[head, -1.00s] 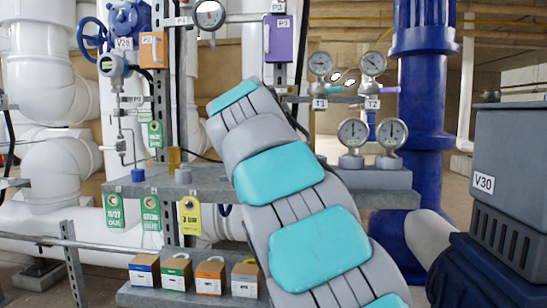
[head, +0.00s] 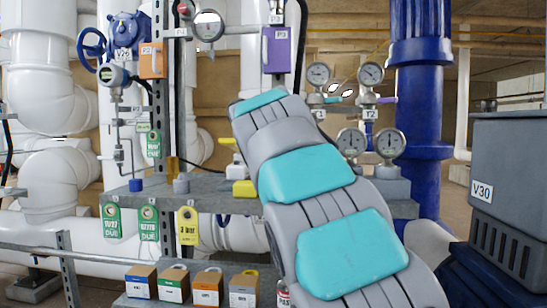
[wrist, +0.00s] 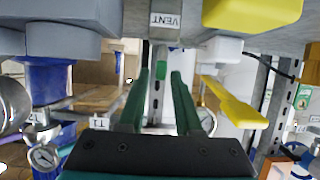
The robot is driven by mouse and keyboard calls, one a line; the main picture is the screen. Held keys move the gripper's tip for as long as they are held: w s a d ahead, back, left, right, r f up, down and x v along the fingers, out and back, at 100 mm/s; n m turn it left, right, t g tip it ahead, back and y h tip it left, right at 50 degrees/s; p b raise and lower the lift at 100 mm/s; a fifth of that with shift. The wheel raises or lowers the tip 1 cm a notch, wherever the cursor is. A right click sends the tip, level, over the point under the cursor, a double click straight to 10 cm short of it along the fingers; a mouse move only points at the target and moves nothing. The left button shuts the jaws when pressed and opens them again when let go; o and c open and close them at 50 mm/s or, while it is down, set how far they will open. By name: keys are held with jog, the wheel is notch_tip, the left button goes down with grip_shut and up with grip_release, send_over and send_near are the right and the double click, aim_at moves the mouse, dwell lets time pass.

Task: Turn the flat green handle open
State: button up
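In the wrist view, my gripper (wrist: 160,76) has two long dark green fingers that stand apart. A small bright green piece (wrist: 160,84) shows in the gap between the fingertips, below the VENT label (wrist: 165,20). It looks like the flat green handle seen nearly end-on, but I cannot be sure. I see no contact between it and either finger. In the head view, my arm covers this spot, so neither the gripper nor the green handle shows there.
A yellow handle (wrist: 235,105) lies right of my fingers in the wrist view, near a yellow block (wrist: 250,12). In the head view, the grey shelf (head: 210,188) carries gauges and small valves. A grey V30 cabinet (head: 510,160) and blue pipe (head: 422,90) stand right.

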jog(key=shift+o, duration=0.7)
jog(key=shift+s, duration=0.1)
jog(key=v, duration=0.7)
jog(key=shift+s+r, duration=0.2)
jog(key=shift+s, duration=0.1)
